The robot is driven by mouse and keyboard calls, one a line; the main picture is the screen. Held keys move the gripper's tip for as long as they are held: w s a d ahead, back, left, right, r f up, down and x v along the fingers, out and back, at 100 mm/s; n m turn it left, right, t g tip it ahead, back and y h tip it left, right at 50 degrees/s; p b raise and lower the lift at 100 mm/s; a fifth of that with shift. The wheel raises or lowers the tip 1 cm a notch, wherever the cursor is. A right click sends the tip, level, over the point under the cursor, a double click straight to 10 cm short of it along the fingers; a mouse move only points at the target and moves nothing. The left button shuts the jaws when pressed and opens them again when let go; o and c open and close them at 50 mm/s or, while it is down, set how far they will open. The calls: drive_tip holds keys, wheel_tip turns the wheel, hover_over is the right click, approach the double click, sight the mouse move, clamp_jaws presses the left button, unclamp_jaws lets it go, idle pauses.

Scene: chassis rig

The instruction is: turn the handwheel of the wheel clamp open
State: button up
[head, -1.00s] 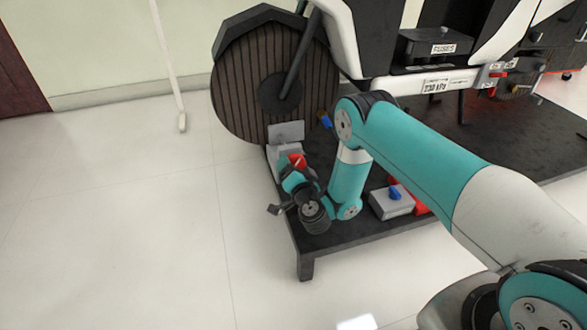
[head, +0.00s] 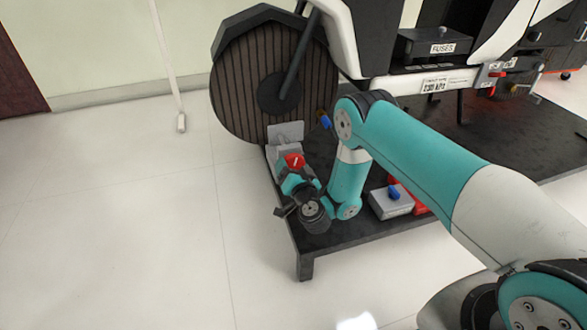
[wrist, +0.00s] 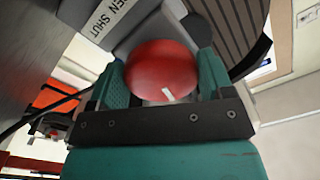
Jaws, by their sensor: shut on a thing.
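The red handwheel (wrist: 161,71) sits on the grey wheel clamp (wrist: 134,22) and has a white mark on its near side. In the head view the handwheel (head: 295,161) shows at the front of the clamp (head: 287,136), beside the big wheel. My gripper (wrist: 162,82) has one teal finger on each side of the handwheel and is shut on it. In the head view my gripper (head: 295,177) is at the clamp, with the handwheel showing above it. The words "OPEN SHUT" are partly visible on the clamp in the wrist view.
The large ribbed wheel (head: 258,92) stands behind the clamp on a black platform (head: 345,232). A grey box with a blue knob (head: 391,203) lies right of my arm, with a red part behind it.

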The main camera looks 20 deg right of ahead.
drive_tip(key=o, duration=0.9)
drive_tip(key=shift+o, duration=0.2)
drive_tip(key=p, duration=0.1)
drive_tip(key=s+p, duration=0.1)
drive_tip(key=p, duration=0.1)
drive_tip(key=shift+s+r, duration=0.2)
drive_tip(key=shift+r, duration=0.05)
drive_tip(key=s+p, duration=1.5)
drive_tip(key=p, duration=0.4)
drive_tip(key=shift+s+f, duration=0.1)
drive_tip(key=shift+s, duration=0.15)
drive_tip(key=shift+s+f, duration=0.2)
drive_tip(key=shift+s, duration=0.1)
